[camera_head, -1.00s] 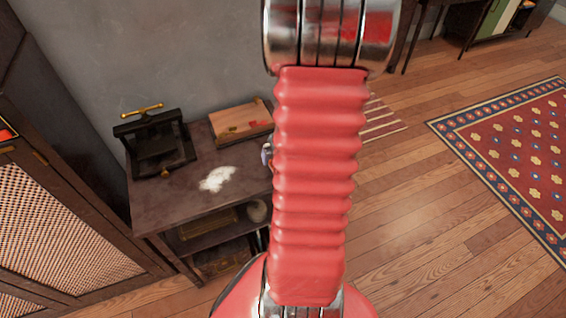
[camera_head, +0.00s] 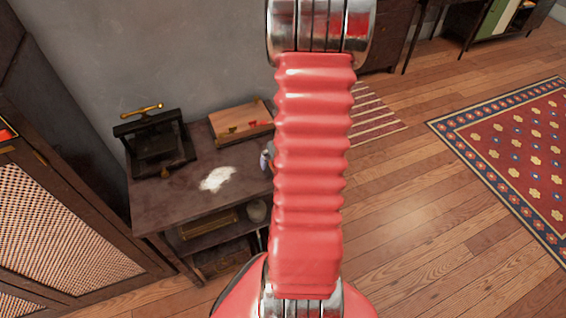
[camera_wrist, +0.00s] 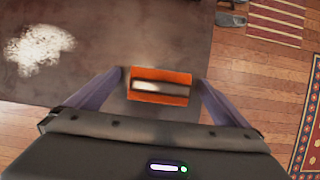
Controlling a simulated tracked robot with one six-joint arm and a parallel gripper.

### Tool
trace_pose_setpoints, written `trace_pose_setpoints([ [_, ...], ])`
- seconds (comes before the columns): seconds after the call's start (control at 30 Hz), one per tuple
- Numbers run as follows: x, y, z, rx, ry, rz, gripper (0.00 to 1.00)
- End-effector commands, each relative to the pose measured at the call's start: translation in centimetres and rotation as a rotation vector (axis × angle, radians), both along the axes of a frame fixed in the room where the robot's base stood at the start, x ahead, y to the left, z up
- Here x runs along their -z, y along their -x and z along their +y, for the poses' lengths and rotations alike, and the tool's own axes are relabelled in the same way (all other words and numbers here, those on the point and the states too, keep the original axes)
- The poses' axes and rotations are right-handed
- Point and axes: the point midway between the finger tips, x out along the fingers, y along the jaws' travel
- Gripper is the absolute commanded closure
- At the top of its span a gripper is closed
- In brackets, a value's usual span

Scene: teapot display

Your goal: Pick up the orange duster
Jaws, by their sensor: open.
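The orange duster (camera_wrist: 160,76) is a small rectangular block with an orange rim and a pale and dark strip along its middle. In the wrist view it lies over the dark tabletop, near the table's right edge. My gripper (camera_wrist: 160,84) is open, with a purple finger on each side of the duster in the picture. I see a gap beside it, and I cannot tell how far above it the fingers are. In the head view my red arm hides the duster's place.
The dark table (camera_head: 160,205) bears a spill of white powder (camera_head: 217,179), a black press (camera_head: 155,140) and a wooden box (camera_head: 240,122). A cabinet (camera_head: 70,210) stands at left. A striped mat (camera_head: 375,115) and a patterned red rug (camera_head: 515,160) lie on the floor.

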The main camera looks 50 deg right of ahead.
Motion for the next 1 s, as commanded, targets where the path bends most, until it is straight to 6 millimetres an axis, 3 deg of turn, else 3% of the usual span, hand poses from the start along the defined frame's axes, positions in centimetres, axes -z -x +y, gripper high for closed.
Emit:
trace_pose_setpoints([
  [0.63, 0.21, -0.08, -0.04, -0.001, 0.001, 0.001, 0.00],
  [1.0, 0.21, -0.08, -0.04, -0.001, 0.000, 0.000, 0.26],
])
